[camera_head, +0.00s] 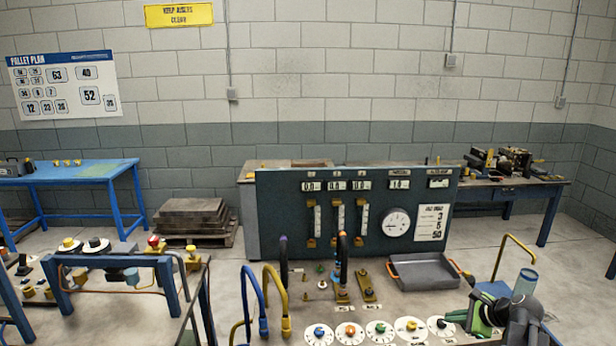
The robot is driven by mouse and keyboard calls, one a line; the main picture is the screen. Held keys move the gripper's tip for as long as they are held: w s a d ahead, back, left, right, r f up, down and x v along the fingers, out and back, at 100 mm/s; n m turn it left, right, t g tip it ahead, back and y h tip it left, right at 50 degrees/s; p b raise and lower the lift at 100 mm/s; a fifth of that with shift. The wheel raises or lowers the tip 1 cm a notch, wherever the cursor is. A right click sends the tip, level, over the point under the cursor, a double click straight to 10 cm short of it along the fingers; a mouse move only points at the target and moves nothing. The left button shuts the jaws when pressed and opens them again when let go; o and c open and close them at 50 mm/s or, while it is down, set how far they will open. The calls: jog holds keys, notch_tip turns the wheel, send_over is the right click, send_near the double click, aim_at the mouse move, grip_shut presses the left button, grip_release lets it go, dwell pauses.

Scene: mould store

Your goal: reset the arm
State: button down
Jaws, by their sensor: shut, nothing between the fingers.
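My arm reaches in from the bottom right corner, dark grey with green parts. My gripper (456,317) points left, low over the right end of the row of dials at the front edge. It is shut, with nothing seen held in it. Its tips are close to the black-knobbed dial (437,328); I cannot tell whether they touch it.
A dark green panel (280,220) with gauges stands behind the bench. A grey tray (425,272) lies at its foot. Curved blue (256,300), yellow (284,310) and black hoses rise left of centre. A yellow rail (517,243) stands near my arm.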

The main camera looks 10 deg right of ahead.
jog(key=w+a+f+n+g, duration=0.1)
jog(key=a+n, duration=0.1)
jog(key=a, duration=0.7)
jog(key=w+a+f+n+g+y, duration=0.1)
jog(key=w+a+n, duration=0.1)
jog(key=a, duration=0.8)
jog(key=w+a+f+n+g, duration=0.1)
jog(key=a+n, duration=0.3)
jog(key=a, duration=0.5)
jog(key=shift+w+a+f+g, duration=0.15)
jog(key=shift+a+f+g, duration=0.1)
jog(key=shift+g, duration=0.35)
jog(key=s+a+f+n+g+h, duration=0.1)
jog(key=s+a+n, duration=0.2)
jog(key=a+n, duration=0.15)
jog(key=s+a+f+n+g, duration=0.2)
jog(key=a+n, duration=0.1)
jog(key=a, duration=0.3)
jog(key=s+d+n+g+h, duration=0.1)
jog(key=s+d+n+h, duration=0.2)
jog(key=n, duration=0.4)
jog(key=shift+s+d+f, duration=0.3)
jog(key=shift+s+d, duration=0.3)
jog(key=shift+s, duration=0.4)
